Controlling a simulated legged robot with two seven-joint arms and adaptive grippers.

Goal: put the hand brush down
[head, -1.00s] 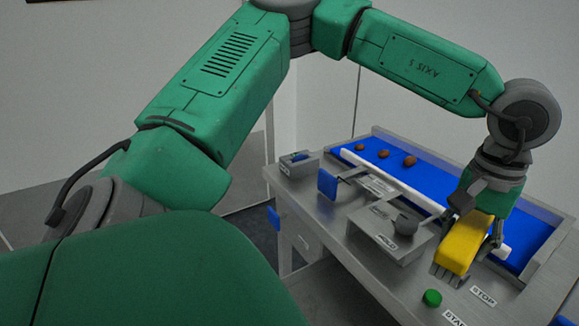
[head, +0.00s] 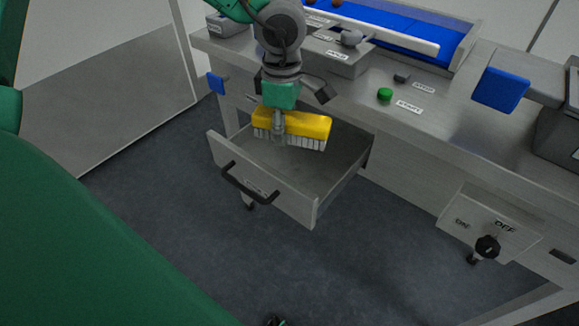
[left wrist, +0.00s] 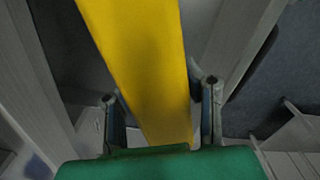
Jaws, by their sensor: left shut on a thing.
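The hand brush (head: 305,124) has a yellow back and pale bristles that point down. My left gripper (head: 279,122) is shut on it, with fingers on both sides of the yellow back. The brush is over the open drawer (head: 264,189), near its rear part; I cannot tell whether the bristles touch the drawer floor. In the left wrist view the yellow back of the brush (left wrist: 145,60) lies between the two fingers of my left gripper (left wrist: 160,110).
The metal bench (head: 440,115) stands behind the drawer, with a green start button (head: 384,95), a blue conveyor belt (head: 400,22) and a blue paddle (head: 500,88). A control box with a black knob (head: 487,247) is at the right. The front of the drawer floor is clear.

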